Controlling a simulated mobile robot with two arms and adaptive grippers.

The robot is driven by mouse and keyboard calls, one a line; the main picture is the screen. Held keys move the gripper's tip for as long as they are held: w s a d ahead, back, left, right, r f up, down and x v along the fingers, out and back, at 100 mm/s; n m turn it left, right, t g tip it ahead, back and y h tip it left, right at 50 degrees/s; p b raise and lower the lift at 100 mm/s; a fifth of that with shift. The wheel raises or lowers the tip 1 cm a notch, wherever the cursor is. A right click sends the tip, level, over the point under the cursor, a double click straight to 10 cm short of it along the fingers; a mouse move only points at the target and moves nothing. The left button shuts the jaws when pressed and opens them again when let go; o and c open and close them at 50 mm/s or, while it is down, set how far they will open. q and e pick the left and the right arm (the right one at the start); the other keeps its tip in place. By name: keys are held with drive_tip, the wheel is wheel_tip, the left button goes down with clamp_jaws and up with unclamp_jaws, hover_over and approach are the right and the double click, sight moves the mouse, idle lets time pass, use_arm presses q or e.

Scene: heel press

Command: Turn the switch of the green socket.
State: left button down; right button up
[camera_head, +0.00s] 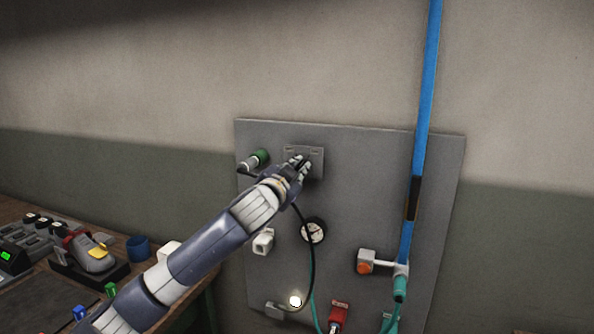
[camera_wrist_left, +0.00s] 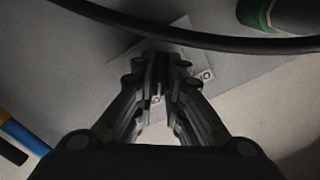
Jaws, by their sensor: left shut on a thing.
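The green socket (camera_head: 262,156) sits at the upper left of the grey wall panel, with a pale plug-like end pointing left. Its green collar also shows at the top right of the left wrist view (camera_wrist_left: 257,14). Right of it is a grey plate (camera_head: 317,173), taken to be the switch's plate; its screws show in the left wrist view (camera_wrist_left: 207,74). My left gripper (camera_head: 303,163) is at this plate, its fingers closed together around a small part that they mostly hide. It also shows in the left wrist view (camera_wrist_left: 160,72). My right gripper is not in view.
A black cable (camera_head: 312,255) hangs below my left gripper and crosses close by in the left wrist view (camera_wrist_left: 200,42). A cluttered bench (camera_head: 125,245) stands left.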

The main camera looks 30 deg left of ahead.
use_arm(q)
drive_tip(key=n+b, duration=0.1)
drive_tip(key=n, duration=0.9)
drive_tip(key=shift+p, duration=0.35)
drive_tip(key=shift+n+p, duration=0.65)
drive_tip(key=shift+n, duration=1.25)
drive_tip(key=c, duration=1.7)
unclamp_jaws()
drive_tip(key=shift+o, duration=0.2)
